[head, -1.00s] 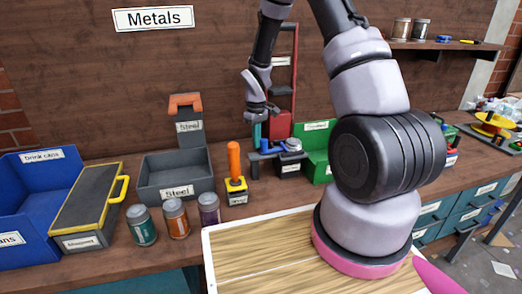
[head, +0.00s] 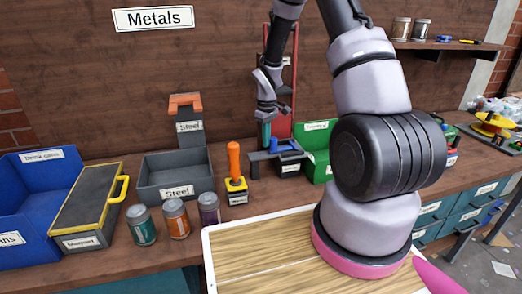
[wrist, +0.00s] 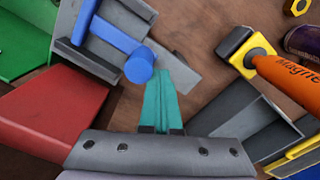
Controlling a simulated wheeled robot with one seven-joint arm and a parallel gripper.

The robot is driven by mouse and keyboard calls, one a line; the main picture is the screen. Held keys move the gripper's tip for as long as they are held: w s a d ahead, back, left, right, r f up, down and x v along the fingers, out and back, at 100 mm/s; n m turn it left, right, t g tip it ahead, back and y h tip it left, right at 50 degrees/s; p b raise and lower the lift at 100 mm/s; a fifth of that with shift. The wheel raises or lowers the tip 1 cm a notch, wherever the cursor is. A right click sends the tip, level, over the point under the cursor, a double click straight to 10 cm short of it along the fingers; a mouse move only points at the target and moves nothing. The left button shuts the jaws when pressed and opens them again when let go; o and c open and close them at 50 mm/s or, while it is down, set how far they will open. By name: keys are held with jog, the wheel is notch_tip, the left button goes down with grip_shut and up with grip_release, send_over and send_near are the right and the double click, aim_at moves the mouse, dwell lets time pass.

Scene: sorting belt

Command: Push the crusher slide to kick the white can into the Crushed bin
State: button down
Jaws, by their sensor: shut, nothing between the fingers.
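The crusher's grey base (head: 262,162) stands at the back of the bench, with a tall red part (head: 283,48) rising behind it. Its blue slide (head: 290,147) reaches right across the grey base, toward the green bin (head: 318,140). The slide, with its round knob, also shows in the wrist view (wrist: 122,45). My gripper (head: 266,141) points down at the slide's left end. Its teal fingers (wrist: 162,90) are shut and empty, close to the knob; I cannot tell whether they touch. The white can is not visible; the bin's inside is mostly hidden.
A magnet with an orange handle (head: 234,160) stands left of the crusher. A grey Steel bin (head: 176,193), several small cans and a blue bin (head: 35,200) are farther left. My arm hides the bench to the right.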

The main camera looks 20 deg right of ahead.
jog(key=shift+a, duration=4.25)
notch_tip(320, 180, up, 8)
jog(key=s+d+r+m+t, duration=0.2)
jog(key=s+r, duration=0.2)
jog(key=r, duration=0.6)
jog(key=s+d+r+m+t, duration=0.15)
jog(key=s+r, duration=0.25)
jog(key=r, duration=0.5)
jog(key=s+d+r+m+t+y, duration=0.1)
jog(key=s+r+m+t, duration=0.1)
jog(key=s+r, duration=0.3)
jog(key=s+d+r+m+t+y, duration=0.1)
jog(key=s+r+m, duration=0.3)
jog(key=s, duration=0.9)
jog(key=shift+d+r+m+t, duration=0.35)
jog(key=shift+d+r, duration=0.4)
jog(key=shift+r, duration=0.1)
jog(key=shift+s+d, duration=0.1)
